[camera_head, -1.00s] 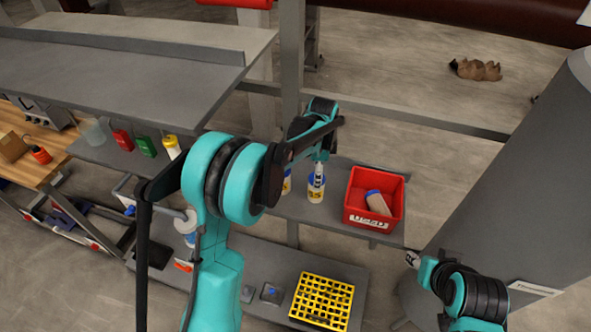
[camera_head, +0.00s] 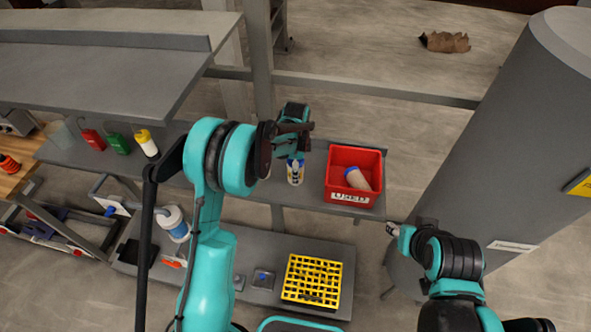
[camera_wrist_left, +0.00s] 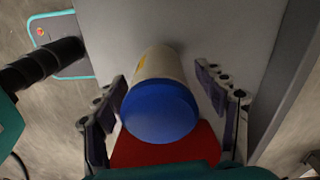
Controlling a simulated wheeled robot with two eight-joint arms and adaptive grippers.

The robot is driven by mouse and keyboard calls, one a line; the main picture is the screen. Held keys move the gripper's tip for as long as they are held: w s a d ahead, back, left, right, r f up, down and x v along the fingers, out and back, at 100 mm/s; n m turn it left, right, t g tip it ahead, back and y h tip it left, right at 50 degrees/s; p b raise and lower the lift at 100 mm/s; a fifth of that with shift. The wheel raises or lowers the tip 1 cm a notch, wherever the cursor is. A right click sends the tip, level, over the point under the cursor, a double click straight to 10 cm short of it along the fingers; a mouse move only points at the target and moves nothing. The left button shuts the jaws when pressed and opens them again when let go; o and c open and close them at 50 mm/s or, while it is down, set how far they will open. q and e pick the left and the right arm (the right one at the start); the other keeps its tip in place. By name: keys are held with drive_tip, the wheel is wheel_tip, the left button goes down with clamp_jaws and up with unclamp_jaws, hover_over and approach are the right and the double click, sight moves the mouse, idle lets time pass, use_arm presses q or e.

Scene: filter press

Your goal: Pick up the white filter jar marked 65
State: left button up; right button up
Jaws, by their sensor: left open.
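A white jar with a blue lid (camera_head: 295,174) stands on the grey middle shelf, under my left gripper (camera_head: 296,160). In the left wrist view the same jar (camera_wrist_left: 158,108) lies between the spread fingers of my left gripper (camera_wrist_left: 162,80), with a gap on each side. An orange mark shows on its side, but I cannot read the number. A second jar (camera_head: 267,171) is mostly hidden behind my left arm. My right gripper (camera_head: 392,229) is at the lower right, away from the jars; its fingers are too small to judge.
A red bin (camera_head: 352,196) marked USED stands right of the jar and holds a blue-lidded jar (camera_head: 357,178). Red, green and yellow-topped containers stand left on the shelf. A yellow grid rack (camera_head: 311,281) sits on the lower shelf. A grey cylinder (camera_head: 490,150) stands at the right.

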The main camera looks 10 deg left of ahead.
use_arm(q)
drive_tip(key=c, duration=1.3)
drive_tip(key=shift+c, duration=0.2)
